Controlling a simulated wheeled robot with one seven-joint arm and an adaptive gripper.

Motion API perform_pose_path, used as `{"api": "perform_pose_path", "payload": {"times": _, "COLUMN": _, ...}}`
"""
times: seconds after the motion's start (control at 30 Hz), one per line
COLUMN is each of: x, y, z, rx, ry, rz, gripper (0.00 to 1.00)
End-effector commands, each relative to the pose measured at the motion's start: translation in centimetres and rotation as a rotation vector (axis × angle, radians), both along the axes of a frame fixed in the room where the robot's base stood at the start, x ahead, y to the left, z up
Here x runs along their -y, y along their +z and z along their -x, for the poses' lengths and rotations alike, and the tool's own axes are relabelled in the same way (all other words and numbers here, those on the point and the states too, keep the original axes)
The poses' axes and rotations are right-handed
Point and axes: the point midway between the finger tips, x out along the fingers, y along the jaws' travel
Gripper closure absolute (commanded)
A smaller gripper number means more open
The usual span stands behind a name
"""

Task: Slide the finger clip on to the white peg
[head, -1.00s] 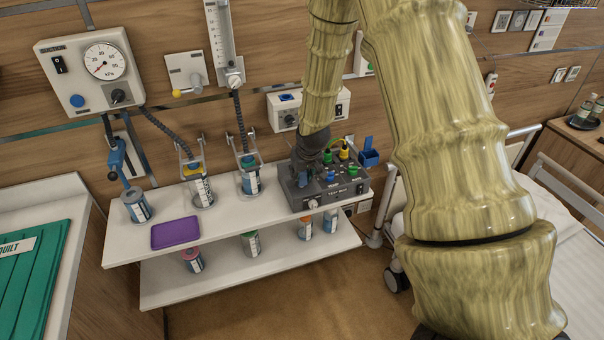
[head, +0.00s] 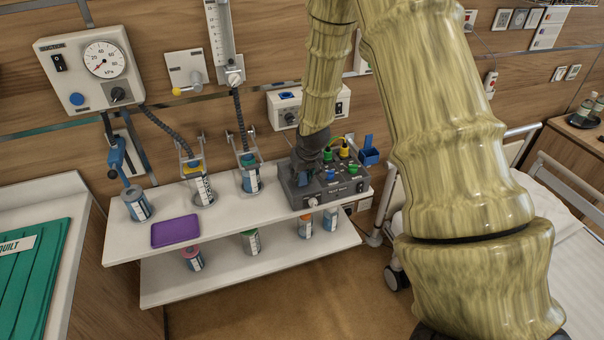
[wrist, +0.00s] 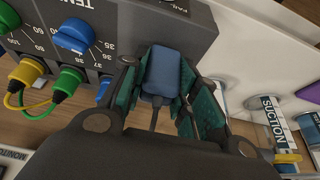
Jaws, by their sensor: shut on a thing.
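The finger clip is a blue block (wrist: 161,72) with a dark tail, seen in the wrist view. My gripper (wrist: 160,92) is shut on it, with teal pads on both sides. The clip is right beside the wall of the grey test box (wrist: 165,25). In the head view the box (head: 335,190) stands at the right end of the upper shelf. My gripper (head: 300,176) is at its left part, mostly hidden by my arm. A small white peg-like end (head: 312,202) shows on the box's front. In the wrist view no white peg shows; contact cannot be told.
Knobs and coloured plugs with cables (wrist: 68,84) crowd the box top. A blue holder (head: 369,155) stands at its right. Canisters (head: 250,180) and a purple tray (head: 175,231) are on the shelf (head: 225,215) to the left. A bed lies right.

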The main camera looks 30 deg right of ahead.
Motion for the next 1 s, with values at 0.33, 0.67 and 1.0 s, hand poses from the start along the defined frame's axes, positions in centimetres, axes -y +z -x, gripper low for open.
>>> {"api": "perform_pose_path", "payload": {"times": 0.33, "x": 0.00, "y": -0.01, "z": 0.00, "rx": 0.000, "ry": 0.000, "rz": 0.000, "gripper": 0.92}}
{"api": "perform_pose_path", "payload": {"times": 0.67, "x": 0.00, "y": -0.24, "z": 0.00, "rx": 0.000, "ry": 0.000, "rz": 0.000, "gripper": 0.92}}
{"api": "perform_pose_path", "payload": {"times": 1.0, "x": 0.00, "y": -0.26, "z": 0.00, "rx": 0.000, "ry": 0.000, "rz": 0.000, "gripper": 0.59}}
